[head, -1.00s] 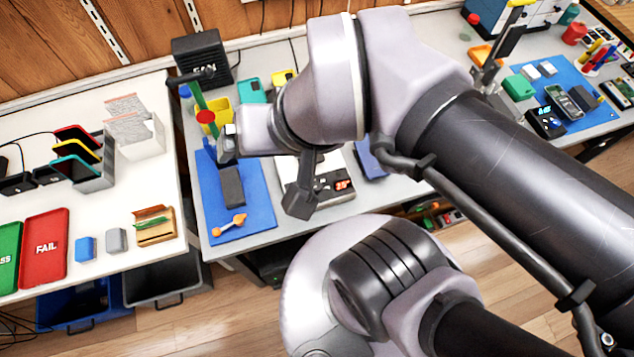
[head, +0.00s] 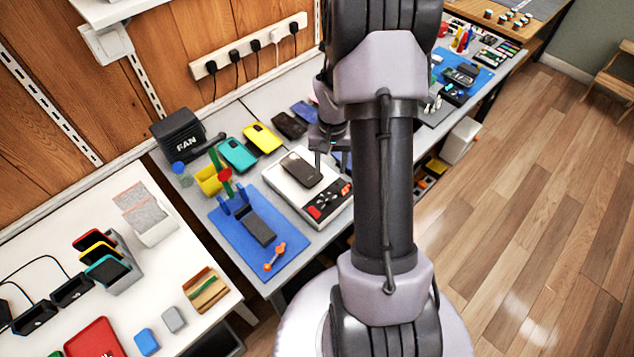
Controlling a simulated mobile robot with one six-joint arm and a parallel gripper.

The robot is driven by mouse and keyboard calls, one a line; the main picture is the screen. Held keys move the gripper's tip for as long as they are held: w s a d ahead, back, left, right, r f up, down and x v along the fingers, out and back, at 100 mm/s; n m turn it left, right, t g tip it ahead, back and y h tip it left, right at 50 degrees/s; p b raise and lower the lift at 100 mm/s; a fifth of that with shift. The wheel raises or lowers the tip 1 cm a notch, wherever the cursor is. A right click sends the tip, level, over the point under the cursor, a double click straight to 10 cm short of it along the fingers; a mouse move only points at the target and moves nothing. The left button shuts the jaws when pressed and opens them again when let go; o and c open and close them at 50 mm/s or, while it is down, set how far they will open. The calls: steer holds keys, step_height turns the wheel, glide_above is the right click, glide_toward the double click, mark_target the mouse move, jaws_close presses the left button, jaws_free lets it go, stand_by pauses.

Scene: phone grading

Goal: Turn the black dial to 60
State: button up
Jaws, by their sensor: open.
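A white box-shaped device (head: 283,191) stands on the grey bench with a dark phone (head: 301,169) lying on its top. Its front has a dark panel (head: 328,202) with red marks and small pale spots. At this size I cannot make out for certain which part is the black dial, nor read a number. My gripper (head: 332,158) hangs just behind and to the right of the phone, apart from the panel. Its jaws are open, with nothing seen between them. My arm hides part of the bench to the right of the device.
Left of the device is a blue mat (head: 232,236) with a dark block (head: 259,229) and an orange tool (head: 274,257). Behind are teal (head: 238,155), yellow (head: 262,138) and dark phones, and a black fan box (head: 178,137). A white table (head: 60,235) stands at the left.

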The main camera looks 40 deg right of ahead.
mark_target(328, 198)
step_height(328, 198, down, 15)
steer(key=b, duration=0.3)
steer(key=shift+w+f+b, duration=0.1)
steer(key=shift+f+b, duration=0.1)
steer(key=shift+b, duration=0.15)
jaws_close()
